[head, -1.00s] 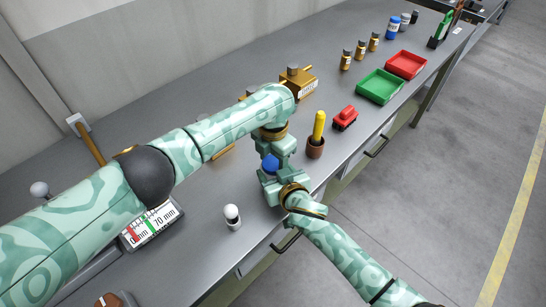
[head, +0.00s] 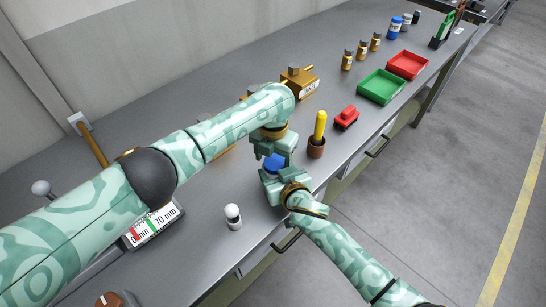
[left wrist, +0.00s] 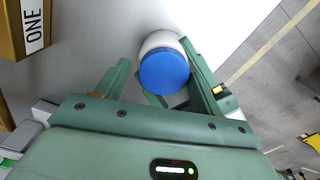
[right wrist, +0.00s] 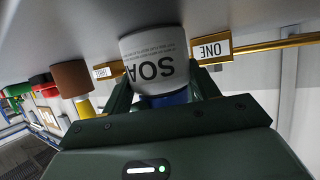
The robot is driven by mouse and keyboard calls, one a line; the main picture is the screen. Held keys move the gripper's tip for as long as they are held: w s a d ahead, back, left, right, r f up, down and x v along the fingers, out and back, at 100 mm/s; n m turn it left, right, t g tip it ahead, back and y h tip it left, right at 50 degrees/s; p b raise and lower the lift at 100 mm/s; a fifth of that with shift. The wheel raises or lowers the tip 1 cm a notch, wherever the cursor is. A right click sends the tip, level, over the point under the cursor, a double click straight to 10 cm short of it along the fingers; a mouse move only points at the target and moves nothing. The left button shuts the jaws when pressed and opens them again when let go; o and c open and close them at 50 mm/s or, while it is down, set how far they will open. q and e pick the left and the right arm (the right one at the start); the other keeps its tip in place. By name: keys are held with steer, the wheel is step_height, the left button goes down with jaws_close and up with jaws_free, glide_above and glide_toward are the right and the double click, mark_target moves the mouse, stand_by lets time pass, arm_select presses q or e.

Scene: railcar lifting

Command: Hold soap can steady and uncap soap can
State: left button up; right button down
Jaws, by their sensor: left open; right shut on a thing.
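The soap can is white with the lettering SOA showing in the right wrist view (right wrist: 153,60). Its blue cap (head: 274,162) shows between my two grippers in the head view. My right gripper (head: 271,180) is shut on the can's body from the front side. My left gripper (head: 277,148) is above the can, pointing down, with its fingers open. In the left wrist view the blue cap (left wrist: 163,72) lies between the spread fingers, and part of the white can body (left wrist: 160,40) shows behind it. The can's lower part is hidden in the head view.
Green (head: 380,87) and red (head: 407,65) trays lie beyond. A white-topped bottle (head: 233,216) stands in front left. A brass box (head: 299,84) is behind.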

arm_select(q)
steer(key=shift+s+d, duration=0.1)
steer(key=shift+d, duration=0.2)
